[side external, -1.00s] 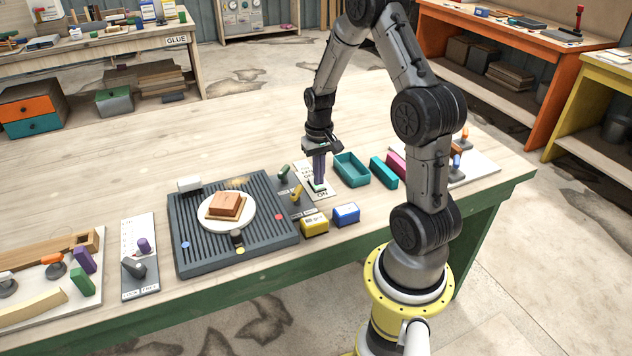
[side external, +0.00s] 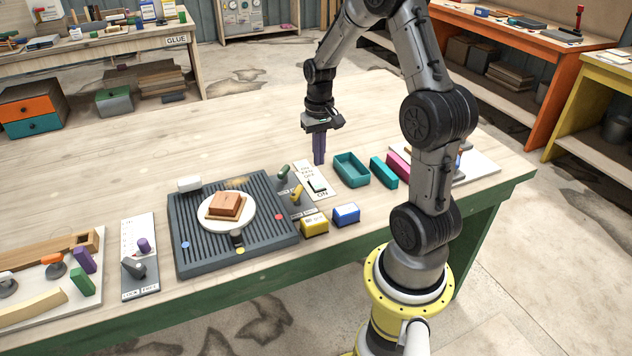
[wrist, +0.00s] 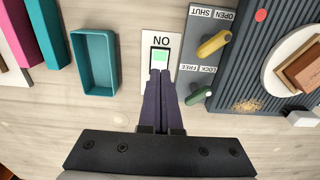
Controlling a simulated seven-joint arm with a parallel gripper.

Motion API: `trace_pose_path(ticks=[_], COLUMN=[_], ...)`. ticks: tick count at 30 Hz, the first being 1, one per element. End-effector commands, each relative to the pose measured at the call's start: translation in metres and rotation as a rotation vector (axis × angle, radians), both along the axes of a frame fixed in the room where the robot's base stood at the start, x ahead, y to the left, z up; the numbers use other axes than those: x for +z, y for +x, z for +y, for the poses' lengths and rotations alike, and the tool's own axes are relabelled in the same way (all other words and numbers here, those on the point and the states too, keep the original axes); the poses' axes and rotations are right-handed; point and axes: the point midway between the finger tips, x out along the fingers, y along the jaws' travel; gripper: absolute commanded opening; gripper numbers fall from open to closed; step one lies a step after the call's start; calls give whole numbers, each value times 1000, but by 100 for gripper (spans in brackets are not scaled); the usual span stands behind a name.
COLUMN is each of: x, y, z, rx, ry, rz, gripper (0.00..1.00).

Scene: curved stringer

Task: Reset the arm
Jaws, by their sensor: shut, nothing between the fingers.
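My gripper (side external: 319,162) hangs above the bench, fingers pointing down, shut and empty. In the wrist view my shut fingers (wrist: 160,75) overlap the lower part of the plate's rocker switch, which has a green face (wrist: 160,55) beside the word ON. The rocker (side external: 317,186) also shows in the side view at the plate's near end.
A teal tray (side external: 351,170), a teal block (side external: 384,172) and a pink block lie right of the plate. Left are levers (side external: 296,194) and a ribbed dark board (side external: 190,244) with a round plate (side external: 250,222) bearing wooden blocks. The bench behind is clear.

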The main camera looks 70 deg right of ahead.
Motion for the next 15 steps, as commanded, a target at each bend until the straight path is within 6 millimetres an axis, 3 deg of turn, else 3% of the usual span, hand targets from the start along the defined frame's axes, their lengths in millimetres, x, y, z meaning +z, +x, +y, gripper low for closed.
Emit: trace_pose_path(ticks=[11, 15], x=[0, 11], y=[0, 13], z=[0, 11], rx=[1, 46], ry=[0, -19], rz=[0, -23], gripper=[0, 0])
